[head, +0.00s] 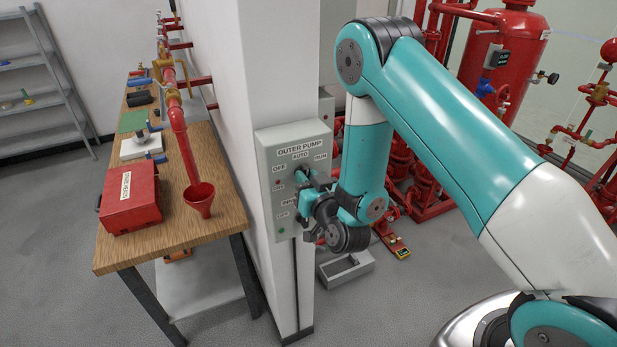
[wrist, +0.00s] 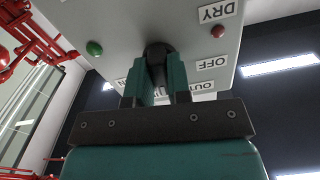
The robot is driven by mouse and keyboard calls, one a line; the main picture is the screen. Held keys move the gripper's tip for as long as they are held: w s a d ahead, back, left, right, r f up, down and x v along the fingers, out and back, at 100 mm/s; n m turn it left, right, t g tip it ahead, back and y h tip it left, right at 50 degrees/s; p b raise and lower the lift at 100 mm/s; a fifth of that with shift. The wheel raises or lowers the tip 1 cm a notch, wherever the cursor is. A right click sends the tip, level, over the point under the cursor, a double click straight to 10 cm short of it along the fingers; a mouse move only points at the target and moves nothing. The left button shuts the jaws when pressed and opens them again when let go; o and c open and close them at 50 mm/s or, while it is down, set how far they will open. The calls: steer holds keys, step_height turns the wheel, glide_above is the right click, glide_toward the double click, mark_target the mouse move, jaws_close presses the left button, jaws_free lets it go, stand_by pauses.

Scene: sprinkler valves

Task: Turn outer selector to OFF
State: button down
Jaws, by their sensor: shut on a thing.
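The grey control box (head: 264,160) on the white pillar is headed OUTER PUMP, with OFF, AUTO and RUN labels around its upper selector. In the head view my gripper (head: 309,183) is at this upper selector and hides most of it. In the wrist view the box (wrist: 125,25) appears turned over, and my gripper (wrist: 160,76) is shut on the outer selector (wrist: 158,50), a dark knob. The OFF label (wrist: 212,63) lies to the right of the knob. Which label the knob points to is hidden by the fingers.
A wooden bench (head: 215,225) with a red box (head: 132,198) stands left of the pillar. A grey tray (head: 346,268) lies on the floor. Red pipework stands behind my arm.

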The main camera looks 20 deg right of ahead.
steer(key=n, duration=0.3)
steer(key=shift+p, duration=0.4)
steer(key=shift+n+p, duration=0.4)
steer(key=shift+n, duration=1.5)
steer(key=n+p, duration=0.1)
steer(key=n, duration=0.2)
steer(key=c, duration=1)
jaws_free()
